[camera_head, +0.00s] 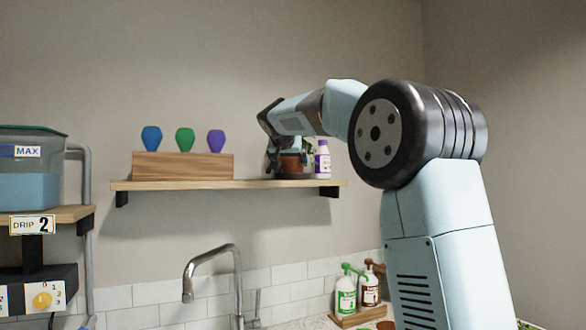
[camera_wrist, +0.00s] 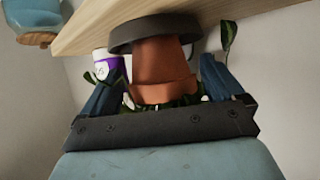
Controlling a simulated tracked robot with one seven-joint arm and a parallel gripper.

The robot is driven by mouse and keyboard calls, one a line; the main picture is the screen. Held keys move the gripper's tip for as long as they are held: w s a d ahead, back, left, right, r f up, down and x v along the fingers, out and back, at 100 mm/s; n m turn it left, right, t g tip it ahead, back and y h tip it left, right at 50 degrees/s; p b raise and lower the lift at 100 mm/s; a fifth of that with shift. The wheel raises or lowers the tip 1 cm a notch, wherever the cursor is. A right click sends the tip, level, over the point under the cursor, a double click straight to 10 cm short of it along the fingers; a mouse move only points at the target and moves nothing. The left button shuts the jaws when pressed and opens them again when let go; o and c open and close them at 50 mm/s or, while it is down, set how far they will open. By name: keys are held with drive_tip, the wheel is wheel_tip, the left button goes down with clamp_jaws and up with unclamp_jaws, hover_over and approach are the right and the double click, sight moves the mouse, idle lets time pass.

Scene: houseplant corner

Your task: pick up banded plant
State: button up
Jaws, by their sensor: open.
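A terracotta pot (camera_head: 291,162) with a dark saucer (camera_head: 293,176) under it stands on the wooden wall shelf, partly hidden behind my gripper (camera_head: 279,158). I take it to be the banded plant, though I cannot make out a band. The wrist view shows it upside down: the pot (camera_wrist: 162,68) tapers to its dark saucer (camera_wrist: 155,32) against the shelf. Some green leaves (camera_wrist: 228,38) show beside the fingers and around the rim; most foliage is hidden by my gripper. My gripper (camera_wrist: 162,72) is open, with one blue finger on each side of the pot. I cannot tell whether they touch it.
A white bottle with a purple label (camera_head: 322,160) stands close right of the pot on the shelf (camera_head: 225,185). A wooden block (camera_head: 182,166) left of it bears blue, green and purple bulb-shaped things. A faucet (camera_head: 212,262) and pump bottles (camera_head: 346,293) are below.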

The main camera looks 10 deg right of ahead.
sight(293, 165)
drive_tip(key=x, duration=0.5)
drive_tip(key=shift+d+r, duration=0.1)
drive_tip(key=shift+d, duration=0.05)
drive_tip(key=shift+c, duration=0.4)
drive_tip(key=c, duration=1)
drive_tip(key=shift+r, duration=0.1)
drive_tip(key=shift+r, duration=0.1)
